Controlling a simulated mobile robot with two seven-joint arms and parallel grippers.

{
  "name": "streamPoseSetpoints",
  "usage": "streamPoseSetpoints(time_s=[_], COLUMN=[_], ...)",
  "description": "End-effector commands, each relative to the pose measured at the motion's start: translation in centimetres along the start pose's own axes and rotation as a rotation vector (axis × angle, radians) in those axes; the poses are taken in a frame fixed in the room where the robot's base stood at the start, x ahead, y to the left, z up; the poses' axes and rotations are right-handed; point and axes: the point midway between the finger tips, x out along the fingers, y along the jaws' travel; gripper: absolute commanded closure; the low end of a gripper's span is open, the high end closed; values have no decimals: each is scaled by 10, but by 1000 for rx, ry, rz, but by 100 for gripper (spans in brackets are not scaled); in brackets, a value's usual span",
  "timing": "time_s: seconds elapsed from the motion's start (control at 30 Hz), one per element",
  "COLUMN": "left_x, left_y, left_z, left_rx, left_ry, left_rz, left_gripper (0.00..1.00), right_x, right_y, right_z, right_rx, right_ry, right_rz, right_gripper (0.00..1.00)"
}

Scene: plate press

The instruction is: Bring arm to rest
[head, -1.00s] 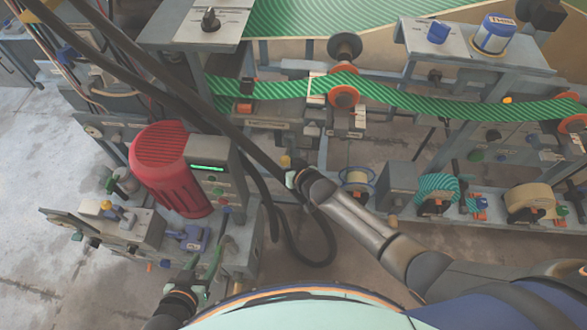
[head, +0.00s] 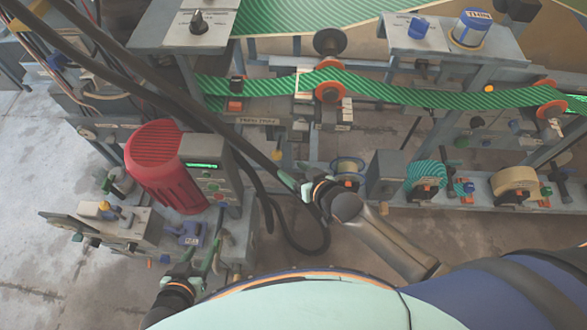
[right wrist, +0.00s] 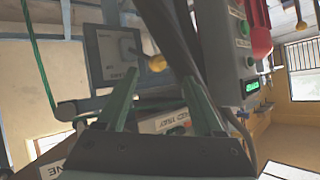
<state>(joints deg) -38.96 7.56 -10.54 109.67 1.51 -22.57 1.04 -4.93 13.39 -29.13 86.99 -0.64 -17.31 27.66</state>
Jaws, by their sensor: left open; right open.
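My right gripper (head: 299,186) is in the middle of the head view, at the end of my bent right arm. It is open and empty, with pale green fingers, above the floor gap in front of the machine. In the right wrist view its two fingers (right wrist: 162,103) stand wide apart with nothing held between them. My left gripper (head: 203,258) is at the lower left of the head view, open, beside the blue-handled part of the bench. Nothing shows between its fingers.
A red motor (head: 162,170) with a grey control box (head: 205,165) stands at the left. Thick black cables hang close to my right gripper. A green striped belt (head: 420,94) runs across the back. Spools (head: 427,176) stand at the right. Bare floor (head: 50,160) lies far left.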

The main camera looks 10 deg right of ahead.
Motion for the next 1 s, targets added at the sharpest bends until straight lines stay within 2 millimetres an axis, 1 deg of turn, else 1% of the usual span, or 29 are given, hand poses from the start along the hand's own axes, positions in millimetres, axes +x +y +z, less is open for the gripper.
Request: streamPoseSetpoints(time_s=[0.4,0.47,0.53,0.57,0.67,0.7,0.77,0.8,0.9,1.0], left_x=[0,0,0,0,0,0,0,0,0,0], left_y=[0,0,0,0,0,0,0,0,0,0], left_z=[0,0,0,0,0,0,0,0,0,0], left_rx=[0,0,0,0,0,0,0,0,0,0], left_ry=[0,0,1,1,1,1,1,1,1,1], left_rz=[0,0,0,0,0,0,0,0,0,0], left_gripper=[50,50,50,50,50,50,50,50,50,50], right_x=[0,-3,-11,-17,-42,-55,-74,-86,-115,-135], right_y=[0,0,-1,0,2,4,9,12,22,28], right_z=[1,4,13,18,39,49,61,68,84,93], right_rx=[0,1,2,3,-3,-8,-20,-30,-58,-82], right_ry=[-2,-5,-15,-21,-47,-61,-82,-96,-130,-156], right_rz=[0,2,9,14,41,56,81,98,135,162], right_gripper=[31,31,31,31,31,31,31,31,31,31])
